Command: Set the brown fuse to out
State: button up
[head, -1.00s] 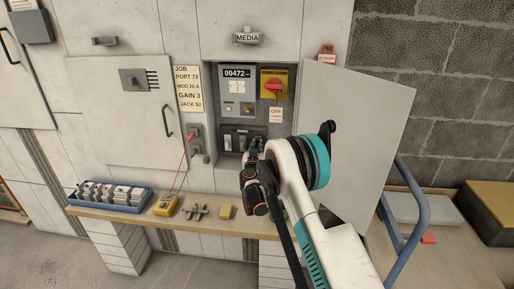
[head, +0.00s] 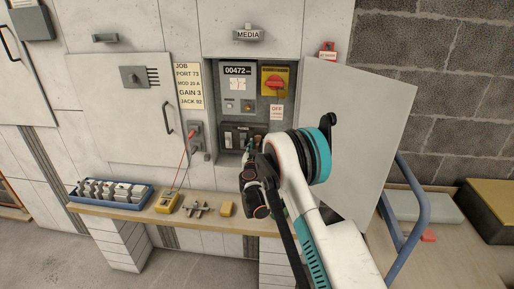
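A dark fuse block (head: 236,132) with several small holders sits low inside the open grey cabinet (head: 286,119), under the meter. The brown fuse cannot be picked out; the holders are small and dark, and my gripper and arm cover the block's lower right part. My gripper (head: 250,147) is at that lower right part of the block, with the wrist below it. Its fingertips are too small and dark to tell whether they are open or hold anything, or whether they touch the block.
The meter (head: 237,71) reads 00472. A red rotary switch (head: 273,82) on yellow has an OFF tag (head: 277,111) below it. The cabinet door (head: 360,125) stands open close right of my arm. The shelf holds a blue tray (head: 112,204), yellow multimeter (head: 167,202) and yellow block (head: 226,209).

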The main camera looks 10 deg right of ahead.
jog(key=v, duration=1.2)
jog(key=s+d+r+g, duration=0.35)
jog(key=d+r, duration=0.25)
jog(key=r, duration=0.5)
jog(key=s+d+r+g, duration=0.3)
jog(key=s+r, duration=0.4)
jog(key=s, duration=0.6)
jog(key=s+a+f+n+g+y, duration=0.1)
jog(key=s+a+g+y, duration=0.1)
jog(key=s, duration=1.3)
jog(key=s+a+n+g+y, duration=0.1)
jog(key=s+a+n+y, duration=0.1)
jog(key=s, duration=1.3)
jog(key=shift+s+a+f+n+g+y, duration=0.3)
jog(key=shift+s+a+f+g+y, duration=0.1)
jog(key=shift+y, duration=0.4)
